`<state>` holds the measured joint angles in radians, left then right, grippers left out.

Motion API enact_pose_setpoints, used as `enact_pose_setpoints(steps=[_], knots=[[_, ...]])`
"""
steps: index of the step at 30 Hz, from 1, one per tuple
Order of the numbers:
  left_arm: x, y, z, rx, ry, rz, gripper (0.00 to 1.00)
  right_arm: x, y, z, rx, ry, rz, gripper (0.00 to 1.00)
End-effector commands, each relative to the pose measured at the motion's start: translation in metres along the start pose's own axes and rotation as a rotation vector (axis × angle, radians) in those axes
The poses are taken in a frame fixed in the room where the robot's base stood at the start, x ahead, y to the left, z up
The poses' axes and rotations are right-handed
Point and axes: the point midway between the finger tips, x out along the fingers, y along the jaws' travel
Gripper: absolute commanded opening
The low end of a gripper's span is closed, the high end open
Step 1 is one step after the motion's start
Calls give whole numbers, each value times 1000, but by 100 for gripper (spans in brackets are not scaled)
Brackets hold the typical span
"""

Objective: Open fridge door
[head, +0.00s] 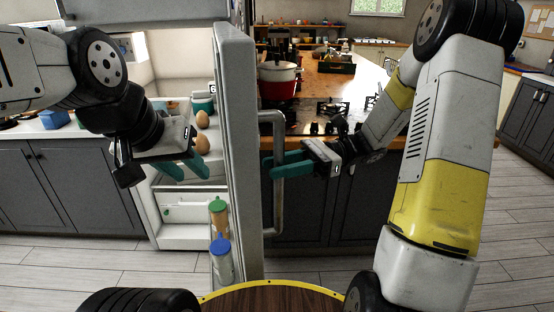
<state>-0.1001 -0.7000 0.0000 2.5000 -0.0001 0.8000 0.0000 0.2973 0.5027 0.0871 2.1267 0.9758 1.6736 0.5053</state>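The fridge door (236,150) stands open in the middle of the head view, seen nearly edge-on, with its inside facing left. Its grey vertical bar handle (279,215) is on the right side of the door. My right gripper (280,166) has its teal fingers at the handle bar; I cannot tell whether they are closed on it. My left gripper (184,169) is on the inner side of the door, in front of the fridge opening. Its teal fingers are apart, with nothing between them. The fridge interior (190,207) shows behind it.
Right of the door are a wooden counter (345,82), a red pot (277,80) and a stove. Grey cabinets (65,185) are at left. Floor shows at lower left and right.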

Motion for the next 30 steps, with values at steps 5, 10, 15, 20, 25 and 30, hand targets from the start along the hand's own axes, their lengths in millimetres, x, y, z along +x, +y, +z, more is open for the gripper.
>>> enact_pose_setpoints(steps=[5, 10, 15, 20, 25, 30], knots=[[0, 0, 0, 0, 0, 0, 36, -1, 0, 0, 0, 0, 0, 31], [0, 0, 0, 0, 0, 0, 36, -17, -1, 0, -1, 1, -5, 31], [0, 0, 0, 0, 0, 0, 36, -47, -1, -1, -2, 1, -4, 31], [0, 0, 0, 0, 0, 0, 36, -69, -1, 0, 0, 1, -3, 31], [0, 0, 0, 0, 0, 0, 36, -78, 0, 0, 1, 1, 0, 31], [0, 0, 0, 0, 0, 0, 36, -79, 0, 0, 1, 0, 0, 31]])
